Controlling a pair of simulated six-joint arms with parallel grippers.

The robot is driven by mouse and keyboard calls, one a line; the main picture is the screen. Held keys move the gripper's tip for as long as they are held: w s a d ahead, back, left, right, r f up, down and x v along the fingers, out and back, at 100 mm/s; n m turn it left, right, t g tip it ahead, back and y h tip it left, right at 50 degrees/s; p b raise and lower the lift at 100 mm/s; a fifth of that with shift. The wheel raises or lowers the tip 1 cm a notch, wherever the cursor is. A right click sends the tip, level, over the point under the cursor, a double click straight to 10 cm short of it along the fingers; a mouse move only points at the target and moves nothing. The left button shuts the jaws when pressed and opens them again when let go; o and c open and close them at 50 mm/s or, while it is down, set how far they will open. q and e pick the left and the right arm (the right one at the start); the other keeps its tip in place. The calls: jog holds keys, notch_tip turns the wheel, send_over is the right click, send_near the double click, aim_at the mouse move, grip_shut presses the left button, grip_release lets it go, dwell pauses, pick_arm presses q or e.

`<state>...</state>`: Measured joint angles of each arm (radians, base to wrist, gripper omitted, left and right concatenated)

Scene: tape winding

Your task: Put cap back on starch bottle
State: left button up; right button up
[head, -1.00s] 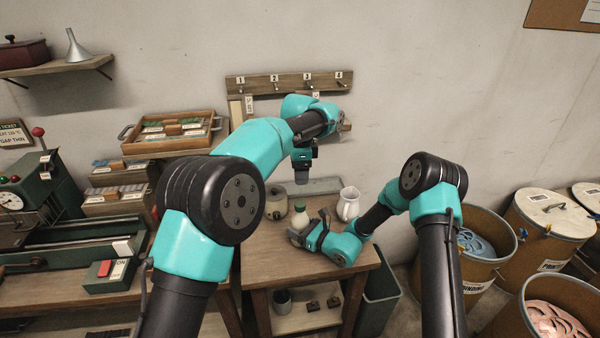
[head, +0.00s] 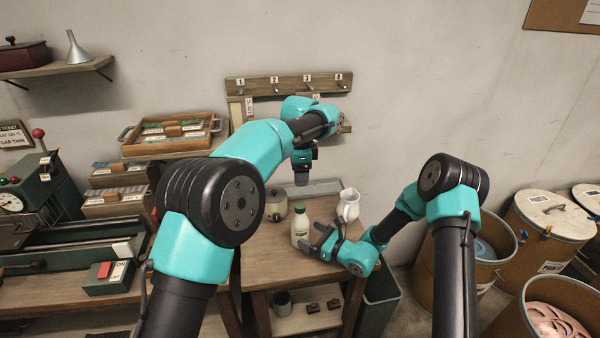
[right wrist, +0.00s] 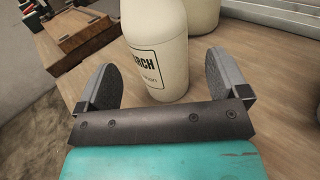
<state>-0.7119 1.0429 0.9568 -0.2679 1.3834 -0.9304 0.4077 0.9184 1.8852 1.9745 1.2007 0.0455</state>
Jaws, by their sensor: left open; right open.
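The cream starch bottle (head: 300,230) stands upright on the wooden table. A green cap (head: 299,209) shows at its top; how firmly it sits cannot be told. In the right wrist view, the labelled bottle (right wrist: 158,50) stands just beyond and between the open fingers, with its top out of frame. My right gripper (head: 322,240) is open and low at the bottle's right side; it also shows in the right wrist view (right wrist: 163,75). My left gripper (head: 303,181) is open, pointing down above and behind the bottle, with nothing seen in it.
A white jug (head: 349,206) stands right of the bottle, close behind my right gripper. A round beige pot (head: 276,205) stands behind left. A grey tray (head: 325,188) lies along the wall. The table's front left (head: 262,265) is clear.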

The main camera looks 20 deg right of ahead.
jog(key=v, duration=1.2)
